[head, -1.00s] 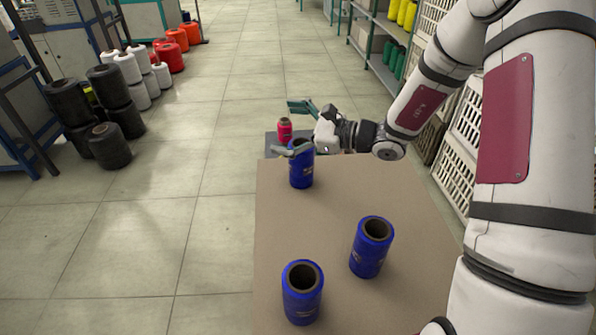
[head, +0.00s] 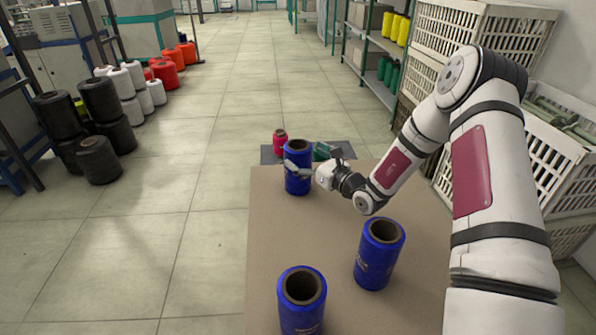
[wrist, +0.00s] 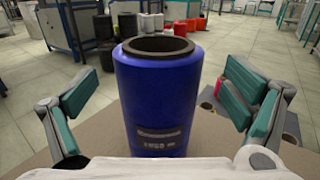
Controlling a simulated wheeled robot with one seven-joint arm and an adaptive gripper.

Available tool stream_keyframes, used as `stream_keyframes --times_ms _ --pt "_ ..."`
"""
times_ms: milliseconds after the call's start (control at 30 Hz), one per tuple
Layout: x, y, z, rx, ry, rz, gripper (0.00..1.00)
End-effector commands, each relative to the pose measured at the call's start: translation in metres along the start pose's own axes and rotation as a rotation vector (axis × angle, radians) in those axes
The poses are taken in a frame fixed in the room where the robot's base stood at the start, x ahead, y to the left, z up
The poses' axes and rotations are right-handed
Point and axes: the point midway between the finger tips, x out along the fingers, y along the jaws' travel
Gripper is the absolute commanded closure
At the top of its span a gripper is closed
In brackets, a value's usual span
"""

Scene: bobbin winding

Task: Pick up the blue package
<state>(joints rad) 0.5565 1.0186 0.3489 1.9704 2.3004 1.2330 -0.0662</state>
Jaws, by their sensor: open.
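Several blue packages stand upright on the brown table. The far one (head: 298,172) is near the table's far edge. In the wrist view this blue package (wrist: 157,95) stands large between the two teal-padded fingers of my gripper (wrist: 155,112). The fingers are open, with a gap on each side of it. In the head view my gripper (head: 305,162) is at the far package from its right side. Two other blue packages stand nearer, one at the right (head: 379,255) and one at the front (head: 302,300).
The brown table (head: 290,232) is clear between the packages. A red spool (head: 280,142) stands beyond the far package on a dark surface (head: 268,154). Black spools (head: 98,160) stand on the floor at left. Crates (head: 480,40) and shelves line the right.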

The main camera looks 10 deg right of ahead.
Motion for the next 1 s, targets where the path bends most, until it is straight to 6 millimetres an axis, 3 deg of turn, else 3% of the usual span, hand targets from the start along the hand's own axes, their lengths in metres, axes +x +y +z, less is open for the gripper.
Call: stream_keyframes --times_ms 200,433,800,1000 --pt "0.030 0.002 -0.002 -0.001 -0.001 0.001 0.05" --pt "0.032 0.002 -0.001 0.001 0.001 0.000 0.05" --pt "0.032 0.002 -0.001 0.000 0.001 0.001 0.86" --pt "0.032 0.001 0.000 0.000 -0.001 0.001 0.86"
